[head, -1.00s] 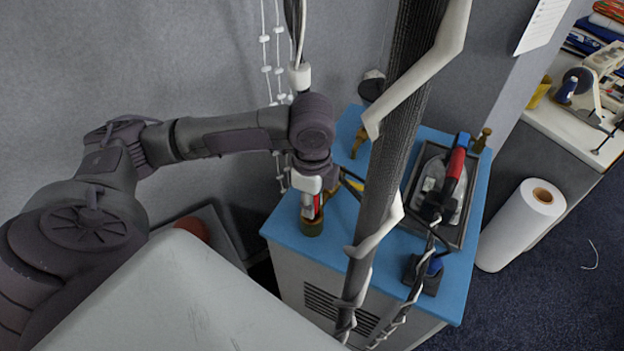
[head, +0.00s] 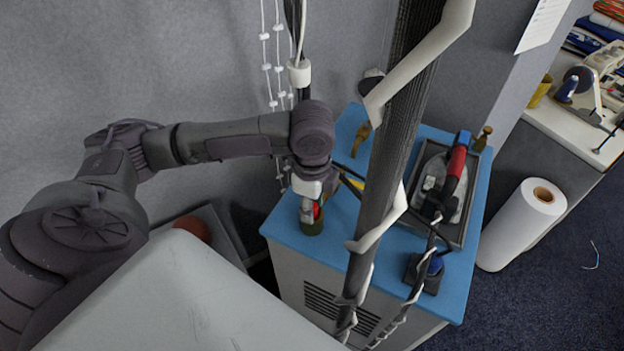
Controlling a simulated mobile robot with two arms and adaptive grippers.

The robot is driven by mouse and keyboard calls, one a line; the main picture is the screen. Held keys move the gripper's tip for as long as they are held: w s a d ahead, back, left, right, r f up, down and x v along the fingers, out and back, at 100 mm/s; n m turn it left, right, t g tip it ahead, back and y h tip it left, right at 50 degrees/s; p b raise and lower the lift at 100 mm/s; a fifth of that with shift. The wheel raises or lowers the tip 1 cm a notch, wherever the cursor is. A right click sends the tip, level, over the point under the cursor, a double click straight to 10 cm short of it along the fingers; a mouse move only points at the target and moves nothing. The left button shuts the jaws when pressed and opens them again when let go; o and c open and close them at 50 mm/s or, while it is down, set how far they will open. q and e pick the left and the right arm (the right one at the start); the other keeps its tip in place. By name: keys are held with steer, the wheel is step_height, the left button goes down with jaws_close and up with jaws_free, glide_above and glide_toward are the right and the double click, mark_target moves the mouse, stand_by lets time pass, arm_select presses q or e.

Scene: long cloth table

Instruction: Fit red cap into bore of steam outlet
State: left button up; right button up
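My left gripper (head: 313,208) points down over the near left corner of the blue-topped cabinet. A small part of the red cap (head: 318,211) shows at its fingers, and they appear shut on it. Directly below is a short, dark greenish-brown cylinder (head: 311,228), which looks like the steam outlet, standing upright on the blue top. The gripper and cap hide its bore, so I cannot tell whether the cap is inside it or just above. My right gripper is not in view.
The blue cabinet top (head: 335,244) also holds an iron with a red handle (head: 456,162) in a dark tray and a small dark blue item (head: 428,272). A dark pole with white cable crosses in front. A white roll (head: 520,225) stands to the right.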

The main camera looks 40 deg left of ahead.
arm_select(q)
steer(key=shift+o, duration=1.1)
steer(key=shift+r, duration=0.1)
step_height(320, 180, up, 12)
